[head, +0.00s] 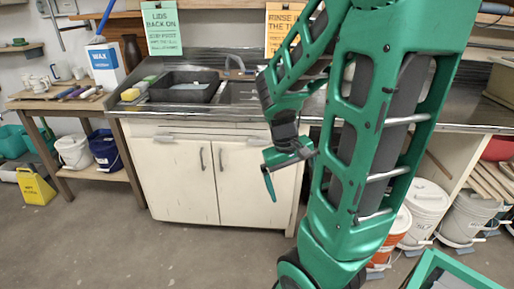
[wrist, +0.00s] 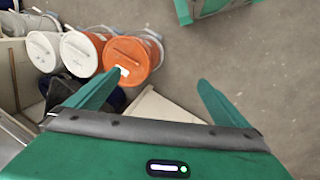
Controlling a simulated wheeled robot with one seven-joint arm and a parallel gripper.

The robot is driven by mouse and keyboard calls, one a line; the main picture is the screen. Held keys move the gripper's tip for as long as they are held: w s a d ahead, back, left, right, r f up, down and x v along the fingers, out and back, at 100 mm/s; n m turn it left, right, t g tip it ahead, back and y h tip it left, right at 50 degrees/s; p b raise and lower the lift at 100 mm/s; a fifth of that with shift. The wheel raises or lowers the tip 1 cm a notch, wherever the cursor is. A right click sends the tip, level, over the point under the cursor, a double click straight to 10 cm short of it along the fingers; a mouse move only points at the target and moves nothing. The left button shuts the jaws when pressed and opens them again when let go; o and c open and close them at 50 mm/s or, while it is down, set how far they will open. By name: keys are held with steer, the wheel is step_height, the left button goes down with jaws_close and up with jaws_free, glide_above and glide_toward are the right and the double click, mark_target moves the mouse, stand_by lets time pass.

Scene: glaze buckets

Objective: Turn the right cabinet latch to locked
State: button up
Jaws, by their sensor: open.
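The white sink cabinet (head: 175,180) has two closed doors, each with a dark curved handle near the middle seam. I cannot make out a separate latch on it in either view. My gripper (head: 270,186) hangs in front of the cabinet's right door and points downward in the head view. In the wrist view the two green fingers of my gripper (wrist: 155,92) are spread wide with nothing between them. My arm hides the area to the right of the cabinet.
An orange bucket (wrist: 131,60) and white buckets (wrist: 81,53) stand on the floor in the wrist view. A green crate (head: 452,272) is at the lower right. The floor before the cabinet is clear.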

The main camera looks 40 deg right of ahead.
steer(key=w+d+f+n+g+h, duration=0.1)
steer(key=w+d+f+n+h, duration=0.15)
steer(key=d, duration=0.35)
steer(key=w+d+f+n+g+h, duration=0.1)
steer(key=w+d+f+n+h, duration=0.2)
steer(key=d, duration=0.4)
steer(key=n+t+h, duration=0.5)
steer(key=n+t, duration=1.1)
steer(key=n, duration=1.1)
glide_toward(258, 143)
steer(key=shift+m, duration=0.25)
steer(key=x, duration=0.8)
steer(key=c, duration=1)
